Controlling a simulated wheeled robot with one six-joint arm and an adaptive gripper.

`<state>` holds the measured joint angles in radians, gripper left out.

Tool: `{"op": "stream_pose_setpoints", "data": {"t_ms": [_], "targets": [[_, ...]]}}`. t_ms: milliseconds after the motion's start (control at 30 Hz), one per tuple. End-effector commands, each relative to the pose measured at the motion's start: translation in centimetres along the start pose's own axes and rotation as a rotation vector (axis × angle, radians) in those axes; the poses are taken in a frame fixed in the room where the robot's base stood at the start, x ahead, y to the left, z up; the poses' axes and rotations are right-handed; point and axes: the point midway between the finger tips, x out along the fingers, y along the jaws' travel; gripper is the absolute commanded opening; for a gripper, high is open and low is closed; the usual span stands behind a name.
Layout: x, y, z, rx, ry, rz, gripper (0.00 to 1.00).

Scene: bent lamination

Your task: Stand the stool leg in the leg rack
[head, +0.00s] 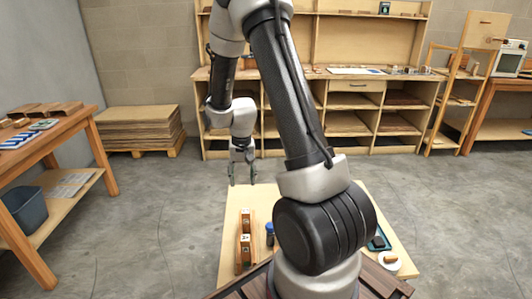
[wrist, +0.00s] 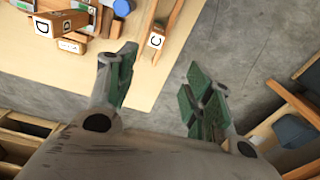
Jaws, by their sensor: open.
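My gripper (head: 242,178) hangs above the far left edge of the light wooden table in the head view. In the wrist view its two green-padded fingers (wrist: 160,88) are spread apart with nothing between them. Brown wooden pieces with white labels (head: 245,240) stand near the table's left side. In the wrist view, one block marked D (wrist: 62,20) is at the upper left, and a long wooden piece marked C (wrist: 155,38) lies near the table edge, beyond the fingers. I cannot tell which piece is the stool leg or which is the leg rack.
The table (head: 232,215) has a blue-capped item (head: 269,228) beside the labelled pieces. A teal tray (head: 379,240) and a white dish (head: 390,266) are at its right, partly behind my arm. A side bench with a grey bin (head: 25,210) stands left. Open floor separates them.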

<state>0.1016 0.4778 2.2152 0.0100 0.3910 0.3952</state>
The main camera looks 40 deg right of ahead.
Motion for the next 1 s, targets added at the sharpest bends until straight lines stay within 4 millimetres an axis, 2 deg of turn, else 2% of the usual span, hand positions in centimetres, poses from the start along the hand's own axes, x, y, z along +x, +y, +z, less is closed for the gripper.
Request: {"op": "stream_pose_setpoints", "data": {"t_ms": [33,200,267,400,500,600,733,833,1000], "targets": [[-3.4,-0.2,0.3,-0.029,0.029,-0.013,0.52],[-13.0,0.1,3.6,-0.147,0.096,-0.038,0.52],[-15.9,0.5,5.2,-0.187,0.121,-0.047,0.52],[-21.6,1.9,9.6,-0.283,0.178,-0.062,0.52],[-24.6,3.2,13.0,-0.348,0.219,-0.072,0.52],[-26.6,4.5,16.2,-0.408,0.255,-0.078,0.52],[-27.9,5.9,19.3,-0.463,0.290,-0.082,0.52],[-28.2,6.5,20.6,-0.488,0.303,-0.083,0.52],[-28.4,6.8,21.2,-0.500,0.309,-0.084,0.52]]}}
